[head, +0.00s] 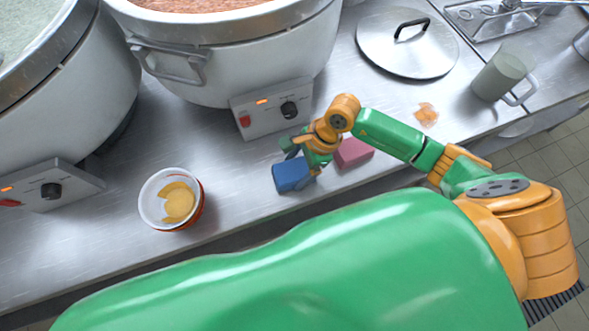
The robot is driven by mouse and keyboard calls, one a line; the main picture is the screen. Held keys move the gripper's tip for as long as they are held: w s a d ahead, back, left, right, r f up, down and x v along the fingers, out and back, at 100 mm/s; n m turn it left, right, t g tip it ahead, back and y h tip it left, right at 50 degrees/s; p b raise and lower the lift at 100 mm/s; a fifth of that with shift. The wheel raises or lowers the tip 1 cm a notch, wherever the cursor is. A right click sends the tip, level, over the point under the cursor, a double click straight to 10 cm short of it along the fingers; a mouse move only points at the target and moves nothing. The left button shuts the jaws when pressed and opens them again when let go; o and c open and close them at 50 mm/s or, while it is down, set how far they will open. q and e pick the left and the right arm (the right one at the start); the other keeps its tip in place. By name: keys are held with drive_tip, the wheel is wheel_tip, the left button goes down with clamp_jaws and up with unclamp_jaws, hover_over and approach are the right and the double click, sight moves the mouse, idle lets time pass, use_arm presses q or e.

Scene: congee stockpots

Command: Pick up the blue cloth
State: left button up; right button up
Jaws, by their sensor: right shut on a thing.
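The blue cloth (289,176) is a small folded block at the front of the steel counter, in the middle of the head view. My right gripper (299,162) is shut on it from above and behind, with the fingers partly hidden by the wrist. I cannot tell whether the cloth touches the counter or is lifted slightly. My left gripper is not in view.
A pink block (353,153) lies just right of the cloth. White and red stacked bowls (150,205) stand to the left. Large pots (235,55) stand behind. A lid (408,50), an orange spill (427,114) and a grey-green mug (497,76) are at the right.

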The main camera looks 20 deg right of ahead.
drive_tip(key=shift+w+r, duration=0.1)
wheel_tip(320, 180, up, 2)
drive_tip(key=shift+r+b, duration=0.15)
drive_tip(key=shift+b, duration=0.65)
drive_tip(key=s+a+r, duration=0.1)
drive_tip(key=s+r, duration=0.6)
drive_tip(key=shift+s+a+r, duration=0.2)
drive_tip(key=shift+s+r, duration=0.1)
drive_tip(key=shift+r, duration=0.1)
drive_tip(key=s+r+p, duration=0.1)
drive_tip(key=p, duration=0.2)
drive_tip(key=r+p, duration=0.1)
drive_tip(key=p, duration=0.3)
drive_tip(key=shift+s+a+r, duration=0.15)
drive_tip(key=shift+s+a, duration=0.05)
drive_tip(key=shift+s, duration=0.15)
drive_tip(key=shift+c, duration=0.8)
drive_tip(key=shift+s+a+r+p, duration=0.1)
drive_tip(key=shift+s+a+p, duration=0.15)
drive_tip(key=shift+s+p, duration=0.9)
drive_tip(key=shift+s+a+r+p, duration=0.1)
drive_tip(key=shift+s+a+p, duration=0.1)
drive_tip(key=shift+s+p, duration=0.95)
